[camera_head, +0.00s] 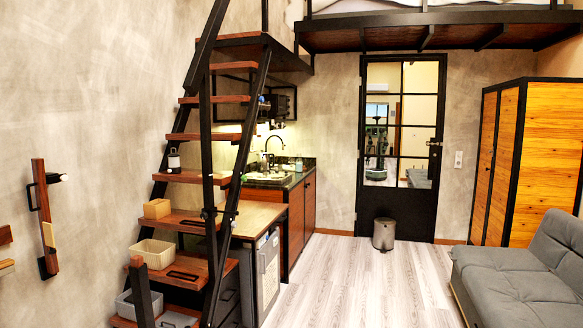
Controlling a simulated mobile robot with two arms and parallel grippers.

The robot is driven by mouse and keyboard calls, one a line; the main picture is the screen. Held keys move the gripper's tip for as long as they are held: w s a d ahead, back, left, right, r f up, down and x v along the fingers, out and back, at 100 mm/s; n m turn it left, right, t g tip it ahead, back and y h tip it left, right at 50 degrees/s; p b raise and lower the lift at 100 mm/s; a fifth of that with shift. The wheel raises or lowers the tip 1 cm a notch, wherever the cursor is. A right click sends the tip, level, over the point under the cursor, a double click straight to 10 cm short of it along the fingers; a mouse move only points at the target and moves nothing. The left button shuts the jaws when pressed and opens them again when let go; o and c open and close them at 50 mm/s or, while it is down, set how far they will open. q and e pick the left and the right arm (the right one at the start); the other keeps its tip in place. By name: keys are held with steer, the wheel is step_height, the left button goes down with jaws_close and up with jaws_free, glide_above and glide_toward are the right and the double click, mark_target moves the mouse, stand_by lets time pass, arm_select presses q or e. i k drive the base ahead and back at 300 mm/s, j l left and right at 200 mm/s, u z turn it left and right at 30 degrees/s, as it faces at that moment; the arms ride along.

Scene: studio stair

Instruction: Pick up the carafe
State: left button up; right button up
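I cannot pick out a carafe with certainty. Neither of my grippers shows in the head view.
The wooden staircase (190,176) with black rails rises at the left, with a tan box (157,209) and a beige basket (152,253) on lower treads. A kitchen counter (268,181) stands behind. A bin (384,233) is by the door; a grey sofa (515,275) is right. The middle floor is clear.

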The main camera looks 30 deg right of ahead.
mark_target(299, 163)
steer(key=i+l+z, duration=0.7)
steer(key=i+z, duration=0.35)
steer(key=i, duration=0.2)
steer(key=i+z, duration=0.35)
steer(key=i, duration=2.15)
steer(key=i+l+u, duration=0.1)
steer(key=i, duration=0.85)
steer(key=i+l, duration=0.1)
steer(key=i, duration=0.9)
steer(key=i+l, duration=0.1)
steer(key=i, duration=0.9)
